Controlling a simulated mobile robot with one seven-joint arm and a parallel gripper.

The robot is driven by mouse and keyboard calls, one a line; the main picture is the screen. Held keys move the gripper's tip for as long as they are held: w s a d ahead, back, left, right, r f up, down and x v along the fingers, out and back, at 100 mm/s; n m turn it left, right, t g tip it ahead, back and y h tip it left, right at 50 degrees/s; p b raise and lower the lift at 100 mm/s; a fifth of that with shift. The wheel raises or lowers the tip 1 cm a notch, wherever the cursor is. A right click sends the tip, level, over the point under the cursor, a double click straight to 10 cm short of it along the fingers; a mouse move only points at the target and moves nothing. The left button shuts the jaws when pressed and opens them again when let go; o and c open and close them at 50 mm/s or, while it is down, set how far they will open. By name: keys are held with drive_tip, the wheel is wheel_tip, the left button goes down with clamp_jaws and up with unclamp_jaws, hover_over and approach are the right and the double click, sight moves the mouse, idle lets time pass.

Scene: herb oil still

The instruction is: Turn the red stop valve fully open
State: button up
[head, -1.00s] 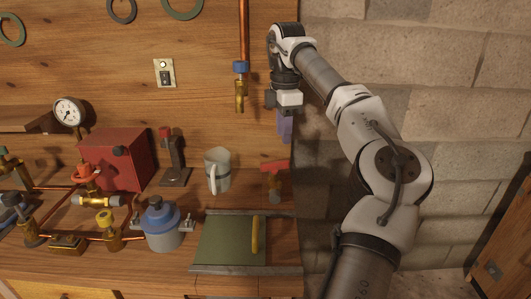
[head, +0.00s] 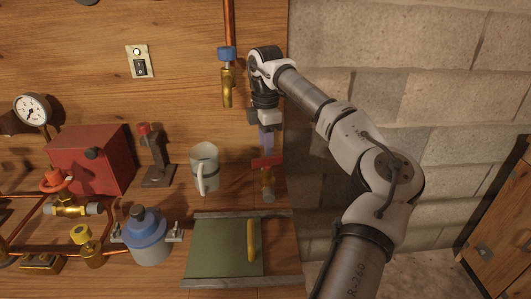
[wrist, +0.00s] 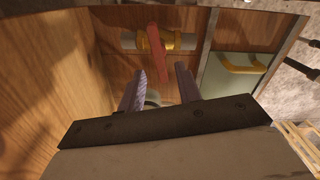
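The red lever handle (head: 268,162) sits on a brass valve body (head: 268,186) at the right end of the bench. In the wrist view the red handle (wrist: 158,52) lies crosswise over the brass body (wrist: 178,41), whose grey pipe ends point left and right. My gripper (head: 266,148) points down just above the handle in the head view. In the wrist view my gripper (wrist: 158,80) shows two separated purple fingers with nothing held between them. The handle is ahead of the fingertips, and its lower end reaches toward the gap. Contact cannot be made out.
A green panel (head: 215,250) with a yellow handle (head: 251,240) lies below the valve. A mug (head: 204,168) stands to the left. A copper pipe with a brass tap (head: 227,85) hangs near my arm. A block wall is right.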

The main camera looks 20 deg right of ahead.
sight(265, 158)
drive_tip(key=shift+f, duration=2.15)
drive_tip(key=shift+c, duration=0.2)
clamp_jaws()
